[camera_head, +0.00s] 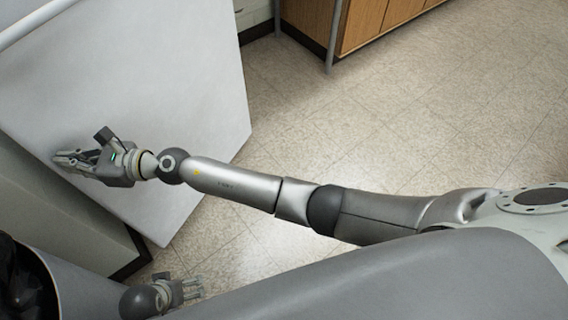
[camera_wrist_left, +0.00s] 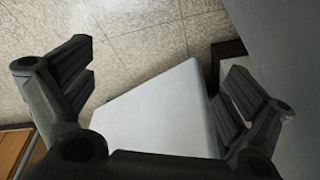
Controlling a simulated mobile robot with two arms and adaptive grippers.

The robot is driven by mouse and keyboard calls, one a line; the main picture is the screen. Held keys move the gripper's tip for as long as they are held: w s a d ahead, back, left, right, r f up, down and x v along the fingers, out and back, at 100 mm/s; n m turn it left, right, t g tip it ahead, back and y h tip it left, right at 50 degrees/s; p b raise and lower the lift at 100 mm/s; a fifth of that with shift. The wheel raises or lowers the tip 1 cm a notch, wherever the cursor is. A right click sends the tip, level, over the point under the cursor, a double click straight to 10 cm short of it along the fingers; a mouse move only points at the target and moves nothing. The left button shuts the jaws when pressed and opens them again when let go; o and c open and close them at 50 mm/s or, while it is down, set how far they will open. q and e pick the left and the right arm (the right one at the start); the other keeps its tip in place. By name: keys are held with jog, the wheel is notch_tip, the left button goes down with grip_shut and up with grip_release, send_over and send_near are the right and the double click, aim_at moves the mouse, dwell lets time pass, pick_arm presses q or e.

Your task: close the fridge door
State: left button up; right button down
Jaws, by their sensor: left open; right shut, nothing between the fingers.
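My left gripper (camera_head: 198,287) is open and empty, low over the floor. In the left wrist view, a white panel (camera_wrist_left: 155,120), seemingly the door, shows between its open fingers (camera_wrist_left: 155,95).
A wooden cabinet (camera_head: 370,22) with grey legs stands at the top. Tiled floor (camera_head: 410,120) is clear to the right of the door. A grey surface (camera_wrist_left: 290,60) borders the left wrist view's right side.

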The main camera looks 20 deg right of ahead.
pick_arm(q)
jog(key=shift+w+a+r, duration=0.15)
jog(key=shift+r, duration=1)
pick_arm(e)
jog(key=shift+w+a, duration=0.6)
